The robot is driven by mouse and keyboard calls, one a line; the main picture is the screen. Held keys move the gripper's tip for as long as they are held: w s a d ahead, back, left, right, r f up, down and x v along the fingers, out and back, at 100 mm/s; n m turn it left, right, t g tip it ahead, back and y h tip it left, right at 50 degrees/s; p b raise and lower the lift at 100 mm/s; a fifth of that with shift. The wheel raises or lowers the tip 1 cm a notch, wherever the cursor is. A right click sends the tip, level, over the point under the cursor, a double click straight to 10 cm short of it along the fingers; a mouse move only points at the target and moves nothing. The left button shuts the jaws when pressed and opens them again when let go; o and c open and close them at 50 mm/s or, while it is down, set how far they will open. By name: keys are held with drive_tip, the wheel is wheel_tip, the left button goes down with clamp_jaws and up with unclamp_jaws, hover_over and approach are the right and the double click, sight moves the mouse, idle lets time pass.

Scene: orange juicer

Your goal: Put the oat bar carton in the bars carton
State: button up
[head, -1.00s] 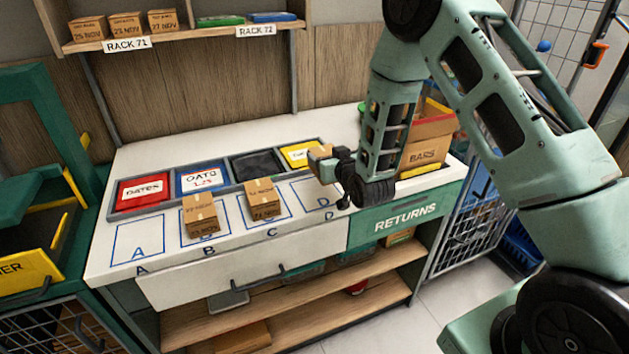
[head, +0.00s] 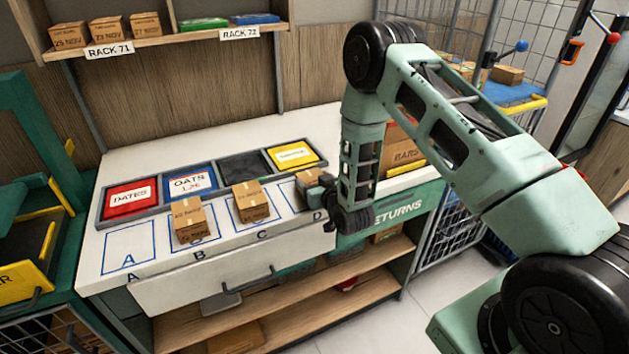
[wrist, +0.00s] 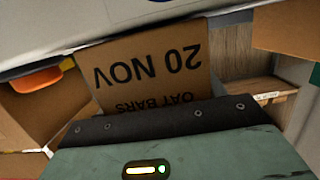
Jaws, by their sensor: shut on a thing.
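The oat bar carton (wrist: 150,65) is brown cardboard and reads "20 NOV" and "OAT BARS" upside down in the wrist view. My gripper (head: 316,182) is shut on it. In the head view the carton (head: 306,179) is small, at square D on the white counter, partly hidden by my gripper. I cannot tell whether it touches the counter. The bars carton (head: 402,157) is a larger brown box marked "BARS" at the counter's right end. It is behind my arm, which hides its left part, and my gripper is left of it.
Two small cartons stand on squares B (head: 190,222) and C (head: 252,203). Square A (head: 128,247) is bare. A tray row with red, blue, black and yellow (head: 294,155) sections lies behind them. Shelves (head: 150,38) hang above. A wire cage stands right of the counter.

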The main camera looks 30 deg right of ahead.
drive_tip(key=shift+f, duration=0.2)
drive_tip(key=o, duration=1.1)
drive_tip(key=shift+r, duration=0.15)
